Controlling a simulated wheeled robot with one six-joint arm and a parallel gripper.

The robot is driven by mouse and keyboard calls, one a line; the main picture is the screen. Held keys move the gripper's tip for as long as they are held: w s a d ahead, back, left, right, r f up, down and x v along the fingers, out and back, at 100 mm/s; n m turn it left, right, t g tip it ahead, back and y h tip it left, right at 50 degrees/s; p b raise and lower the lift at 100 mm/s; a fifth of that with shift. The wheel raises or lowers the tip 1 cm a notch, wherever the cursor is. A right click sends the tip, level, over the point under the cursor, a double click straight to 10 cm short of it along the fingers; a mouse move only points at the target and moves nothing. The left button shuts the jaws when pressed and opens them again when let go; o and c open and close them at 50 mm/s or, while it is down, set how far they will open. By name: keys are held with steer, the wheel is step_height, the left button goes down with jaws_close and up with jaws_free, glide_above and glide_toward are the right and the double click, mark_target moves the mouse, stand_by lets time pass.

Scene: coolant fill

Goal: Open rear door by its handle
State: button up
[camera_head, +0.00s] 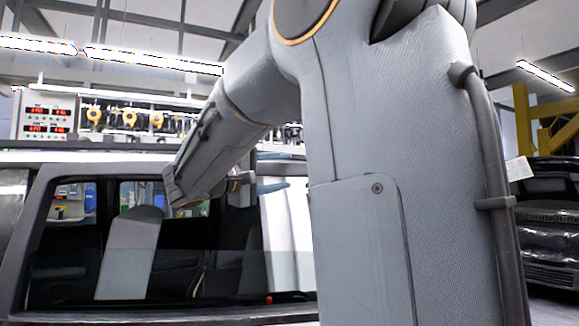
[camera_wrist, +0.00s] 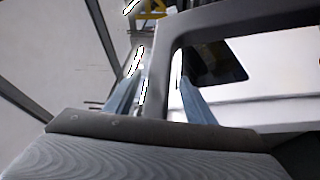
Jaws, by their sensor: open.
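A silver vehicle (camera_head: 48,190) with a large dark window (camera_head: 60,255) fills the lower left of the head view. Seats show through the glass. In the wrist view my gripper (camera_wrist: 159,92) is open, with one bluish finger on each side. A grey door or window frame (camera_wrist: 215,25) bends down through the space between the fingers; I cannot tell whether they touch it. In the head view my arm crosses in front of the vehicle, and the wrist is near the top of the window. No door handle can be made out in either view.
A panel with red displays (camera_head: 48,116) and a rack with yellow items (camera_head: 130,118) stand behind the vehicle. A dark vehicle (camera_head: 548,225) and a yellow structure (camera_head: 545,125) are at the right. My arm hides the middle of the head view.

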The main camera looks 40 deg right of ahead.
steer(key=shift+w+d+r+p, duration=0.1)
steer(key=shift+d+p, duration=0.15)
steer(key=shift+d, duration=0.55)
steer(key=shift+w+d+r+p, duration=0.1)
steer(key=shift+d+p, duration=0.15)
steer(key=shift+d, duration=0.5)
steer(key=shift+c, duration=0.2)
